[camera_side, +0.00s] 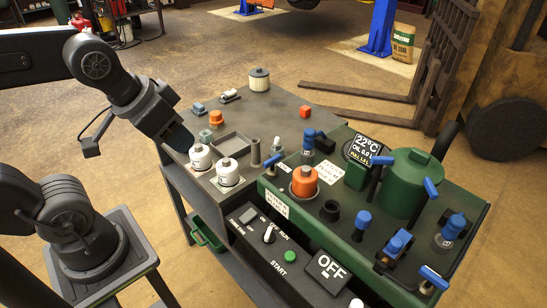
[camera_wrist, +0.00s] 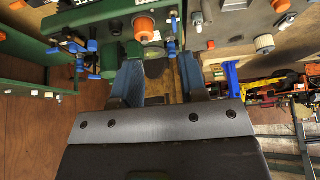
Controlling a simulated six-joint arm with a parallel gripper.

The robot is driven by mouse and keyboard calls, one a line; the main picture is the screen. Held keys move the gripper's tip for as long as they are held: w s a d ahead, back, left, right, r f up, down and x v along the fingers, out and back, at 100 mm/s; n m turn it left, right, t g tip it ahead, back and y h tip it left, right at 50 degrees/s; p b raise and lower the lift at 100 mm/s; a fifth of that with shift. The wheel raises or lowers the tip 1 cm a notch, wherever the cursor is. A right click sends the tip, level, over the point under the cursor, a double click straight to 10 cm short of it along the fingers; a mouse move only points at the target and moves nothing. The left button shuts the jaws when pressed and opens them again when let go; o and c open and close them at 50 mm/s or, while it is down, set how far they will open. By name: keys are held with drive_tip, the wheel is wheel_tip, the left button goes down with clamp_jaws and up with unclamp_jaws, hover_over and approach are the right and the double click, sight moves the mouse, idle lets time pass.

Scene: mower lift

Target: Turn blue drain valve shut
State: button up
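Several blue-handled fittings stand on the green machine (camera_side: 285,205); I cannot tell for certain which one is the drain valve. Blue lever handles show at the front right (camera_side: 433,278), at the right (camera_side: 431,187), at the back (camera_side: 383,160) and at the left end (camera_side: 272,160). Blue fittings also show at the upper left of the wrist view (camera_wrist: 92,46). My gripper (camera_wrist: 158,78) is open and empty, its two blue-grey fingers apart. In the side view it hangs over the left edge of the grey table, away from the blue handles.
Two white filters (camera_side: 228,172) stand on the grey table near my gripper. An orange filter (camera_side: 304,182), a green tank (camera_side: 405,180) and a gauge display (camera_side: 366,150) rise from the machine. The front panel has a green START button (camera_side: 290,256) and an OFF sign (camera_side: 327,268).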

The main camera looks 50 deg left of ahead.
drive_tip(key=w+g, duration=0.3)
drive_tip(key=w, duration=0.9)
drive_tip(key=g, duration=0.3)
hover_over(272, 158)
wheel_tip(272, 158, down, 9)
wheel_tip(272, 158, down, 13)
clamp_jaws()
